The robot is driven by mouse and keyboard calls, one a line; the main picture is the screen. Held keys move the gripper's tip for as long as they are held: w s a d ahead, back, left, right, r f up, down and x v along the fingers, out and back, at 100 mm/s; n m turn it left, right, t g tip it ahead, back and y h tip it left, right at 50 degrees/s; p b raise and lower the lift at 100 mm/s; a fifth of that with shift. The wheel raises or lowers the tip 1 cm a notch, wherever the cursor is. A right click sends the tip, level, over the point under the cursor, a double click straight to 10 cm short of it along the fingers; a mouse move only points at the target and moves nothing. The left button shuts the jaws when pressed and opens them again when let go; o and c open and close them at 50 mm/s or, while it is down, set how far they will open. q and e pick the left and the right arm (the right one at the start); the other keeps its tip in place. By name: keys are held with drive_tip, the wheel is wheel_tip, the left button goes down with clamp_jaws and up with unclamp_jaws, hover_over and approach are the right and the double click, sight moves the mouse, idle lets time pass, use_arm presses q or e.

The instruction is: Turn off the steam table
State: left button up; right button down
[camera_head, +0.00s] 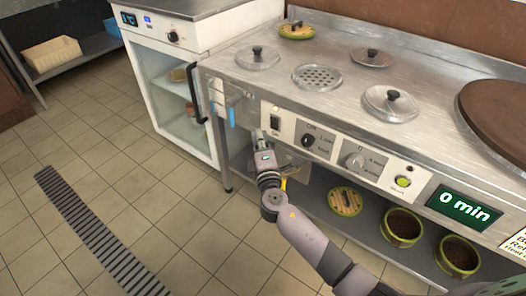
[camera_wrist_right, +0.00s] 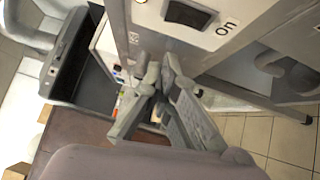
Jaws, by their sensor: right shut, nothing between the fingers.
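The steam table (camera_head: 330,88) is a stainless steel counter with lidded wells along the right of the head view. Its front panel has a dark rocker switch (camera_head: 275,122) on a pale plate at the left end. In the right wrist view the switch (camera_wrist_right: 188,15) sits at the top, beside the word "on". My right gripper (camera_head: 258,138) is shut and empty, just below and left of the switch in the head view. Its fingers (camera_wrist_right: 154,78) point up close to the panel in the wrist view. I cannot tell whether they touch it. My left gripper is not in view.
The panel also carries a black knob (camera_head: 308,140), a grey knob (camera_head: 354,161), a lit round button (camera_head: 403,182) and a "0 min" display (camera_head: 464,207). Round containers (camera_head: 402,226) stand on the lower shelf. A glass-front cabinet (camera_head: 168,92) is at left. The tiled floor is open.

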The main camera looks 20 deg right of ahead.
sight(274, 124)
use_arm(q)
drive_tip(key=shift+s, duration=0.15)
use_arm(e)
drive_tip(key=shift+w+d+r, duration=0.1)
drive_tip(key=shift+w+d, duration=0.5)
drive_tip(key=shift+d, duration=0.2)
drive_tip(key=shift+w+d+r, duration=0.1)
drive_tip(key=shift+w+d, duration=0.5)
drive_tip(key=shift+d, duration=0.15)
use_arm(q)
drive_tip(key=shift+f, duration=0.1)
use_arm(e)
drive_tip(key=shift+w+d+r, duration=0.25)
drive_tip(key=shift+d, duration=0.05)
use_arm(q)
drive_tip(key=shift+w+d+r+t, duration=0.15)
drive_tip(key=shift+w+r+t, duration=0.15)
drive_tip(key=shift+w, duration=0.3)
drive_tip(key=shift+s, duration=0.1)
